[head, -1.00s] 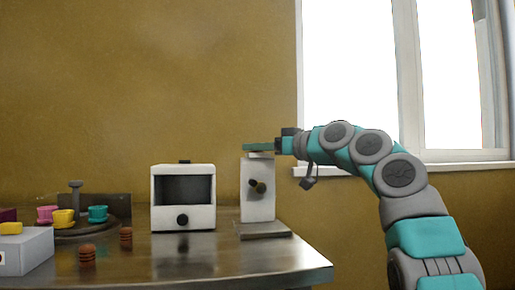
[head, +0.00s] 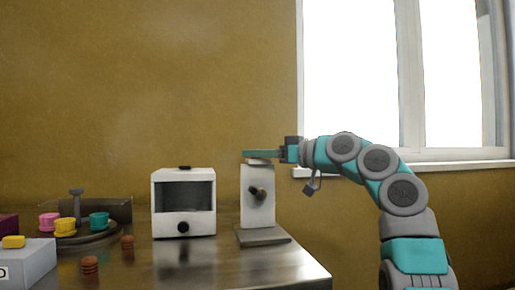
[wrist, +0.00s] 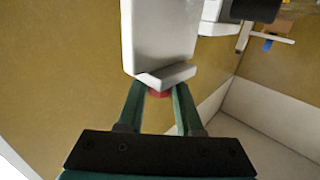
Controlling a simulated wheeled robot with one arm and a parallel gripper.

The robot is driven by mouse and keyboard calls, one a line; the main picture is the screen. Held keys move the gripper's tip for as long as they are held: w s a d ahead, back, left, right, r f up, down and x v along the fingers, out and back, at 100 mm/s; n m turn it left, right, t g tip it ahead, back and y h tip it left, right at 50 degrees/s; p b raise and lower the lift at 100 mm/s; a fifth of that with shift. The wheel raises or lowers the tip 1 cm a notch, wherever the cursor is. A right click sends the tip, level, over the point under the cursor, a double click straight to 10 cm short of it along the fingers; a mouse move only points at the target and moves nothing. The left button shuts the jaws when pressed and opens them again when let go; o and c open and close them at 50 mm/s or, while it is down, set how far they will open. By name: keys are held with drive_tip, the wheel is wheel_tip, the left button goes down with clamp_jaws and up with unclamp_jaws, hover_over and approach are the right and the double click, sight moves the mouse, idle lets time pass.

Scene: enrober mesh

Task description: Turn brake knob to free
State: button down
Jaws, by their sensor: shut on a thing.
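A white upright unit (head: 257,212) stands on the right part of the metal table, with a dark knob or crank (head: 257,193) on its front. My gripper (head: 262,154) reaches in from the right at the top of this unit. In the wrist view my two teal fingers (wrist: 159,96) close on a small red piece (wrist: 158,94), which seems to be the brake knob. The red piece is mostly hidden behind a white slab (wrist: 160,40) and its lip. Its turn position cannot be read.
A white box-shaped machine (head: 183,222) with a dark window stands left of the unit. Coloured cups (head: 65,226) sit on a round stand further left. Two brown ribbed pieces (head: 90,264) lie in front. A window is at the right.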

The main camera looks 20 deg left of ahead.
drive_tip(key=c, duration=0.6)
unclamp_jaws()
drive_tip(key=shift+d, duration=0.1)
drive_tip(key=shift+b+v, duration=0.75)
drive_tip(key=shift+v, duration=3.1)
